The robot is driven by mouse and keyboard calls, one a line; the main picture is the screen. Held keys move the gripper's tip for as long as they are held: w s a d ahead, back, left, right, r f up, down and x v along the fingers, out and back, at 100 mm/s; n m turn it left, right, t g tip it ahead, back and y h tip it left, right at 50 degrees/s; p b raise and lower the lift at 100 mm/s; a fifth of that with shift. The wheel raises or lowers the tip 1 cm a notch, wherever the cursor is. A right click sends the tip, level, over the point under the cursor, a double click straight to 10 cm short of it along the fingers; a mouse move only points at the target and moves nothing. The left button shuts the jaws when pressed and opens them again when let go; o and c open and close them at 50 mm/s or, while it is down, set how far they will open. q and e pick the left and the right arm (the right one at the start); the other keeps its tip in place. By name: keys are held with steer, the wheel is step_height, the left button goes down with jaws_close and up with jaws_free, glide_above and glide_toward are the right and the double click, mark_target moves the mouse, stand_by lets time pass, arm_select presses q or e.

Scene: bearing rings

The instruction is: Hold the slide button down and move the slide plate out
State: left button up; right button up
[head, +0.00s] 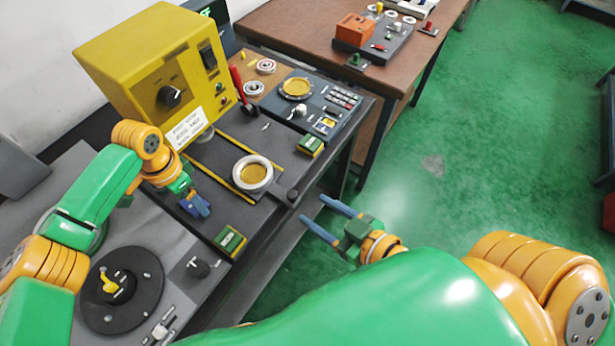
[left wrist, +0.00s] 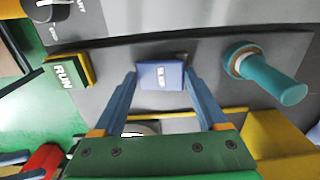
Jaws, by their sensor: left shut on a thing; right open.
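The blue slide button (left wrist: 160,76) sits on a grey panel in the left wrist view. My left gripper (head: 196,207) is shut on it, one blue finger at each side; whether the button is pressed down cannot be told. The dark slide plate (head: 222,153) lies between yellow rails, with a pale bearing ring (head: 253,173) around a gold centre. A dark knob (head: 292,195) stands at the plate's front right end. My right gripper (head: 325,215) is open and empty, a little right of and nearer than the knob, fingers pointing toward it.
A green RUN button (head: 230,240) is close by my left gripper. Another green button (head: 310,145) lies beyond the plate. A yellow press (head: 150,70) stands behind it. A teal post (left wrist: 268,75) stands beside the slide button. Green floor is open at right.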

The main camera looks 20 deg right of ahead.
arm_select(q)
steer(key=o, duration=1.2)
steer(key=shift+o, duration=0.2)
step_height(320, 180, up, 7)
steer(key=shift+b, duration=0.3)
step_height(320, 180, up, 6)
steer(key=p, duration=0.7)
